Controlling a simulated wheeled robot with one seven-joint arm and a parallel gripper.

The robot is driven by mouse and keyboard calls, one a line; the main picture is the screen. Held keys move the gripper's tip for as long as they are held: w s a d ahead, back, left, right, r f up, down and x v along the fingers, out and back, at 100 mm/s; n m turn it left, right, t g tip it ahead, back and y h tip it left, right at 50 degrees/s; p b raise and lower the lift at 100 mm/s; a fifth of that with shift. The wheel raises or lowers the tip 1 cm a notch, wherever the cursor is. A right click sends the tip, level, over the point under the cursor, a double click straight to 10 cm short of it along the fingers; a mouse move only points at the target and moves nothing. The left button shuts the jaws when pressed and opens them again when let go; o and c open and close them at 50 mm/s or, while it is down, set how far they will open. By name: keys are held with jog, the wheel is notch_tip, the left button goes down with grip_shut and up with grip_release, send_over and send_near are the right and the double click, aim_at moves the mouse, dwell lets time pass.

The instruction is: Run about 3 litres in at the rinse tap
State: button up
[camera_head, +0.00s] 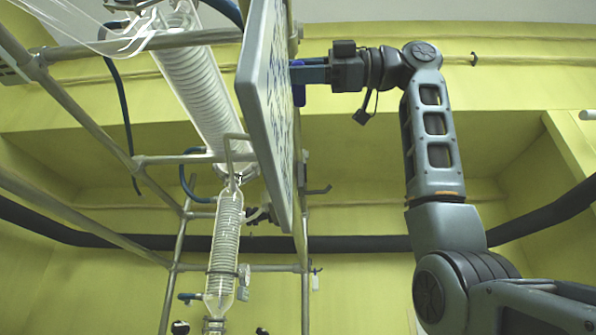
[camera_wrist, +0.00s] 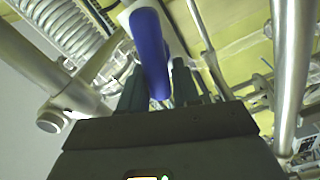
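A blue tap handle (camera_wrist: 152,50) lies between the fingers of my gripper (camera_wrist: 160,92) in the wrist view. The fingers look closed against its two sides near its lower end. In the head view my gripper (camera_head: 294,73) reaches left to the edge of a board, and the blue handle (camera_head: 299,95) shows just below the fingers. The tap's body and outlet are hidden from the head view, and I cannot read which tap it is. No water flow or volume reading can be made out.
A grey-edged board (camera_head: 262,85) stands edge-on beside my gripper. Left of it are a large coiled glass condenser (camera_head: 205,85) and a smaller coiled glass column (camera_head: 226,240). Metal frame tubes (camera_head: 90,120) surround them; a thick metal tube (camera_wrist: 292,70) runs close on the right in the wrist view.

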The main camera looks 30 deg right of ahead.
jog(key=shift+o, duration=1.4)
jog(key=b+v, duration=0.1)
jog(key=v, duration=0.6)
jog(key=shift+s+d+b, duration=0.25)
jog(key=shift+d+b, duration=0.05)
jog(key=shift+b, duration=0.05)
dwell(5.6)
